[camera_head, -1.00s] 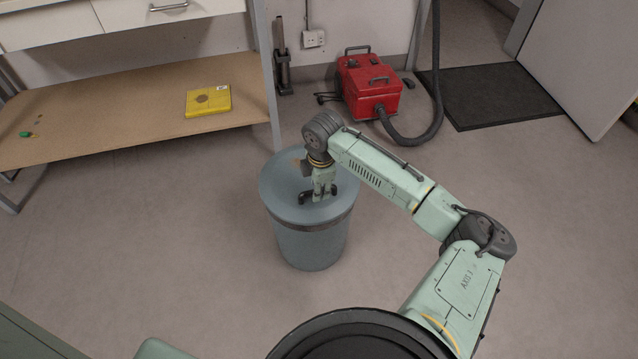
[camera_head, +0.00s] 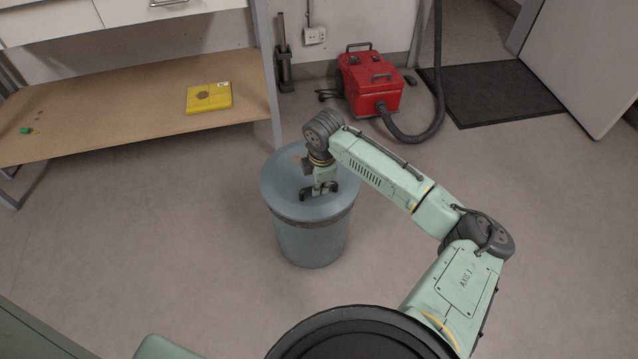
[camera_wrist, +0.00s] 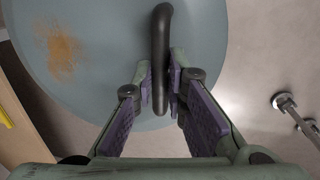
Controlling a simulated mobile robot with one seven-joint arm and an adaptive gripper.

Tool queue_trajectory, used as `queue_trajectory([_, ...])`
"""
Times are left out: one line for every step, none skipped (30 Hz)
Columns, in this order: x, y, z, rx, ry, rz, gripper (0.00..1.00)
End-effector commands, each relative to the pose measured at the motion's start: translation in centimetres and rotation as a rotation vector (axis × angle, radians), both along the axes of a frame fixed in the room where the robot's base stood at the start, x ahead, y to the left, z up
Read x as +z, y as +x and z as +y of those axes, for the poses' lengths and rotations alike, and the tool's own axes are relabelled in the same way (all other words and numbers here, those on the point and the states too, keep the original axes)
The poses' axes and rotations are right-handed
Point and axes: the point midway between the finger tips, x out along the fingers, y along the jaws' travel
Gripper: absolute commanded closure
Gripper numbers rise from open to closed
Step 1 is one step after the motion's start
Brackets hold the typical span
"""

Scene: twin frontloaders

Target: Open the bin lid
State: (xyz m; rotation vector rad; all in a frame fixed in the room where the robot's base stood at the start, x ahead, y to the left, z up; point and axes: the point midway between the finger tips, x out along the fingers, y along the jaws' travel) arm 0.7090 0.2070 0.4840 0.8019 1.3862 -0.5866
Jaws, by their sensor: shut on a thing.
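The bin (camera_head: 312,243) is a grey-blue round bin standing on the floor in the middle of the head view. Its lid (camera_head: 283,190) is flat and rests on the rim. In the wrist view the lid (camera_wrist: 100,50) carries a brown rust-like stain. A dark curved handle (camera_wrist: 161,30) stands on the lid. My gripper (camera_wrist: 160,88) is over the lid with its purple-padded fingers on either side of the handle, shut on it. In the head view my gripper (camera_head: 320,188) partly hides the handle.
A shelf (camera_head: 120,115) at the left holds a yellow box (camera_head: 209,98). A red vacuum cleaner (camera_head: 370,85) with a black hose stands behind the bin. A dark mat (camera_head: 495,95) lies at the back right. Floor around the bin is clear.

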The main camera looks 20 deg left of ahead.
Motion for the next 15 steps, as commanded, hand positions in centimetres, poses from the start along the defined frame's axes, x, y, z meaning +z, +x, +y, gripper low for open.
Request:
queue_trajectory([0.0, 0.0, 0.0, 0.0, 0.001, -0.001, 0.97])
queue_trajectory([0.0, 0.0, 0.0, 0.0, 0.001, -0.001, 0.97])
queue_trajectory([0.0, 0.0, 0.0, 0.0, 0.001, -0.001, 0.97])
queue_trajectory([0.0, 0.0, 0.0, 0.0, 0.001, -0.001, 0.97])
queue_trajectory([0.0, 0.0, 0.0, 0.0, 0.001, -0.001, 0.97])
queue_trajectory([0.0, 0.0, 0.0, 0.0, 0.001, -0.002, 0.97])
queue_trajectory([0.0, 0.0, 0.0, 0.0, 0.001, -0.002, 0.97])
queue_trajectory([0.1, 0.1, 0.0, 0.0, 0.001, -0.002, 0.97])
queue_trajectory([0.2, 0.1, 0.0, 0.0, 0.001, -0.002, 0.97])
queue_trajectory([0.4, 0.1, 0.1, 0.0, 0.001, -0.002, 0.97])
queue_trajectory([0.6, 0.1, 0.1, 0.0, 0.001, -0.002, 0.97])
queue_trajectory([1.0, 0.2, 0.2, 0.0, 0.002, -0.002, 0.97])
queue_trajectory([1.3, 0.3, 0.2, 0.0, 0.002, -0.002, 0.97])
queue_trajectory([1.6, 0.4, 0.3, 0.0, 0.002, -0.002, 0.97])
queue_trajectory([2.1, 0.5, 0.4, 0.0, 0.002, -0.002, 0.97])
